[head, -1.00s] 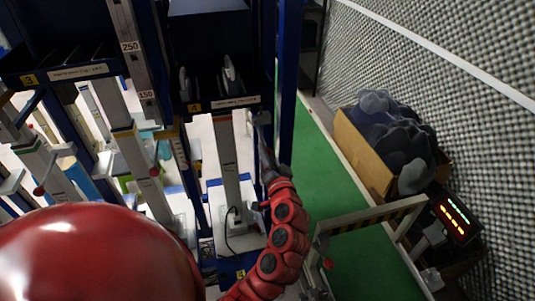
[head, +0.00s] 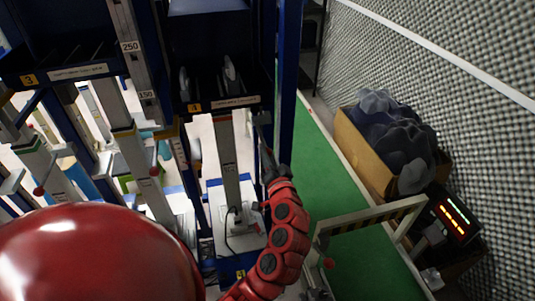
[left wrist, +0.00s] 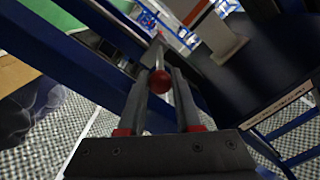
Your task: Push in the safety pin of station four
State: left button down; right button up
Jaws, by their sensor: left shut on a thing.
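Station four is the blue-framed bay with a yellow 4 label (head: 194,107) on its shelf edge, in the middle of the head view. My left gripper (head: 263,122) is raised beside the bay's right blue post. In the left wrist view, the safety pin's red ball knob (left wrist: 159,82) sits between the two dark fingers of my left gripper (left wrist: 157,80), which are shut on it. In the head view the pin cannot be made out at the gripper. My right gripper is not in view.
Station three, with a yellow 3 label (head: 28,79), stands to the left. A green walkway (head: 335,185) runs to the right of station four. A cardboard box (head: 362,150) of dark lumps, a striped barrier (head: 372,218) and a lit display (head: 453,220) stand to the right.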

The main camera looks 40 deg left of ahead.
aim_at(264, 142)
pick_arm(q)
jog(key=b+x, duration=0.1)
jog(key=x, duration=0.3)
jog(key=shift+w+a+f, duration=0.1)
jog(key=shift+w+a, duration=0.05)
jog(key=shift+w, duration=0.05)
jog(key=c, duration=0.6)
grip_release()
jog(key=shift+s, duration=0.1)
